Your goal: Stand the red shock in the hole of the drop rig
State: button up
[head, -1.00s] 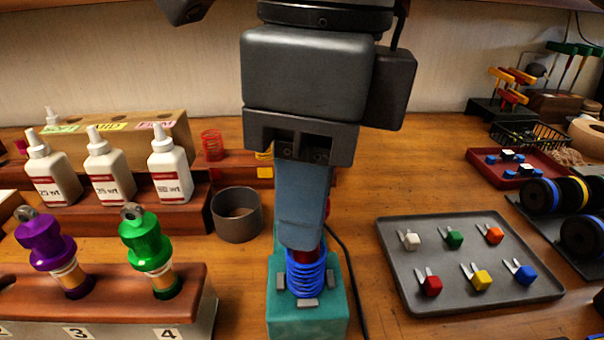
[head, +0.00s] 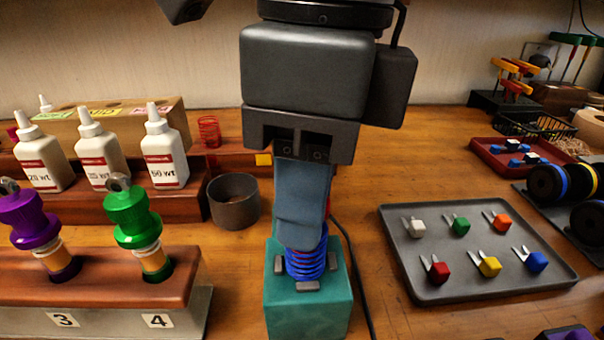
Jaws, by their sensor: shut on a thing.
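The drop rig is a teal block (head: 308,312) with grey tabs on top, standing below my gripper. A blue coil spring (head: 305,266) is upright at the top of the rig, between the tabs. My gripper (head: 303,235) points down just above the spring, its blue-grey fingers shut.
A shock stand (head: 95,280) with a purple shock (head: 35,222) and a green shock (head: 133,220) is at left. A grey cup (head: 234,203) stands behind the rig. A cable (head: 357,275) runs close to its right. A tray (head: 400,262) of coloured pieces lies further right.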

jog(key=shift+f+b, duration=1)
jog(key=shift+f, duration=0.05)
jog(key=o, duration=1.1)
jog(key=shift+d+r+p, duration=0.15)
jog(key=shift+r+p, duration=0.1)
jog(key=shift+r, duration=1.7)
jog(key=shift+d+r+p, duration=0.1)
jog(key=shift+r+p, duration=0.1)
jog(key=shift+r, duration=1.75)
jog(key=shift+s, duration=0.1)
